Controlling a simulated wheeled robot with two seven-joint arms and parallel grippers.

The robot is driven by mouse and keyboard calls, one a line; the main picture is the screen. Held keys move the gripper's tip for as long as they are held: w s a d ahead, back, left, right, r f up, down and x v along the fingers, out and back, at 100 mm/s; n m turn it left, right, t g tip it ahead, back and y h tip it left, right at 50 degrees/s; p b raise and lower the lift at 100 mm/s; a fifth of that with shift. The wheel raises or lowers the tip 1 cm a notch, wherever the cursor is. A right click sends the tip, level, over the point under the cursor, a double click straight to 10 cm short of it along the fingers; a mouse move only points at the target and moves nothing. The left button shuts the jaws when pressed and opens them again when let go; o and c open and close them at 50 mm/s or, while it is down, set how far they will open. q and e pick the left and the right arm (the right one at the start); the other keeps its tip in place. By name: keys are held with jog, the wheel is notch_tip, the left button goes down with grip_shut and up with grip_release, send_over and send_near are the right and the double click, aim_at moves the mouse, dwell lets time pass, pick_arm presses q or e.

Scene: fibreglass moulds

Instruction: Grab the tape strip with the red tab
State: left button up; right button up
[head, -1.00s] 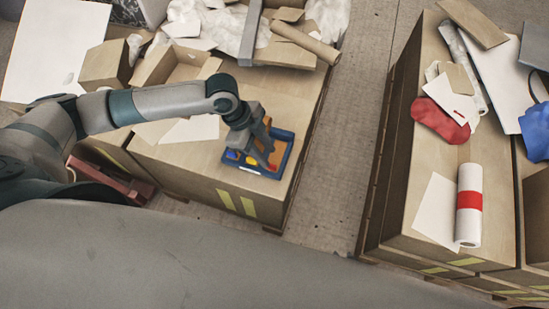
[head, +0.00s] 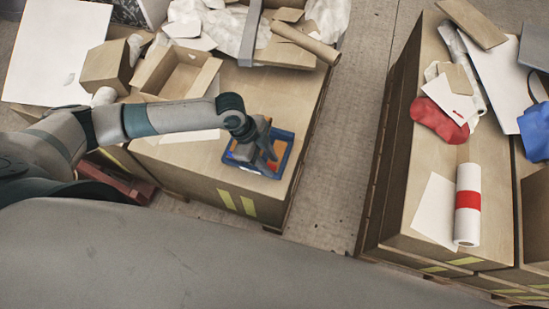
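A blue tray (head: 287,152) with an orange-red inside lies near the front right corner of the left cardboard-box surface. My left gripper (head: 268,158) is low over the tray, pointing down into it, and covers much of its inside. Whether its fingers are apart or closed on something is too small to tell. I cannot make out a tape strip with a red tab; small pieces in the tray are mostly hidden behind the gripper. My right gripper is not in view.
An open cardboard box (head: 150,76), crumpled white wrapping and a cardboard tube (head: 307,42) lie behind the tray. Across a floor gap (head: 345,130), the right-hand boxes hold a white roll with a red band (head: 468,225), a red pouch (head: 437,121) and a blue cloth (head: 535,130).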

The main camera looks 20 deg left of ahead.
jog(key=shift+w, duration=0.15)
pick_arm(q)
grip_shut()
pick_arm(e)
jog(key=shift+w+d+r, duration=0.1)
jog(key=shift+r, duration=0.05)
pick_arm(q)
jog(key=shift+r, duration=0.1)
